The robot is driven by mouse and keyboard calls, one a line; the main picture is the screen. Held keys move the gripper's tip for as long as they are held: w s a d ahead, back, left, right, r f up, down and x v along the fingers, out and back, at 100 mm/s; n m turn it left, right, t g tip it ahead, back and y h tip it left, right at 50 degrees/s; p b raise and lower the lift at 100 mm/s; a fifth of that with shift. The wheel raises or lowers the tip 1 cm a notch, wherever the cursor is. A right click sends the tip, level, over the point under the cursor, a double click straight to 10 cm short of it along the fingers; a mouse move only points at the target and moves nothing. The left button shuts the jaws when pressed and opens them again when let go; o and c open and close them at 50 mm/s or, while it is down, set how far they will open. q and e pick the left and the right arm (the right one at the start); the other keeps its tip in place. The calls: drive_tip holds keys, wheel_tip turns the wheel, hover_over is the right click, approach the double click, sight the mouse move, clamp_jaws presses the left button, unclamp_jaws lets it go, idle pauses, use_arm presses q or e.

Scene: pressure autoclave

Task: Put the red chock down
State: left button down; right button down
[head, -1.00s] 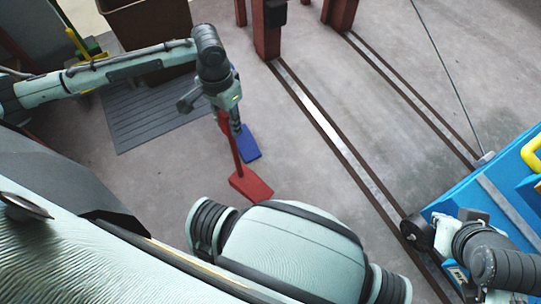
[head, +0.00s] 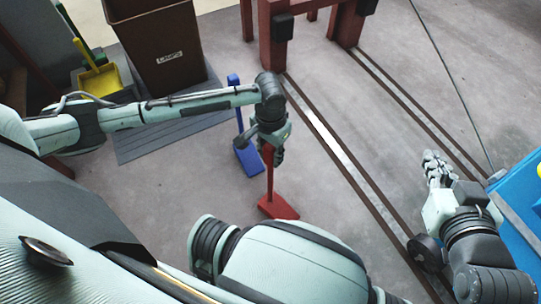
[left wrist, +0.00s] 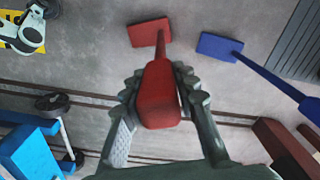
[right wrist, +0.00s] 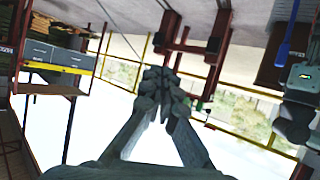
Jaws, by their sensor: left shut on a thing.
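The red chock has a flat wedge base (head: 279,207) and a long upright red handle. My left gripper (head: 277,155) is shut on the upper part of that handle, with the base hanging below it. In the left wrist view the handle's thick end (left wrist: 158,100) sits between the fingers and the base (left wrist: 150,32) shows beyond. The base is low over the floor; I cannot tell whether it touches. My right gripper (head: 434,162) is away at the right, empty; in the right wrist view its fingertips (right wrist: 162,80) meet.
A blue chock (head: 248,158) with an upright handle stands left of the red one. A brown bin (head: 158,45) and grey mat (head: 165,140) lie behind-left. Floor rails (head: 345,150) run to the right. A blue object (head: 523,205) is at the right edge.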

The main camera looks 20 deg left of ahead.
use_arm(q)
drive_tip(key=shift+w+f, duration=0.1)
drive_tip(key=shift+f, duration=0.25)
use_arm(e)
drive_tip(key=shift+w+a+r+t, duration=0.3)
drive_tip(key=shift+a+r, duration=0.15)
drive_tip(key=shift+r, duration=0.15)
use_arm(q)
drive_tip(key=c, duration=1.6)
unclamp_jaws()
drive_tip(key=shift+f, duration=0.15)
drive_tip(key=o, duration=0.4)
use_arm(e)
drive_tip(key=shift+s+d+f, duration=0.1)
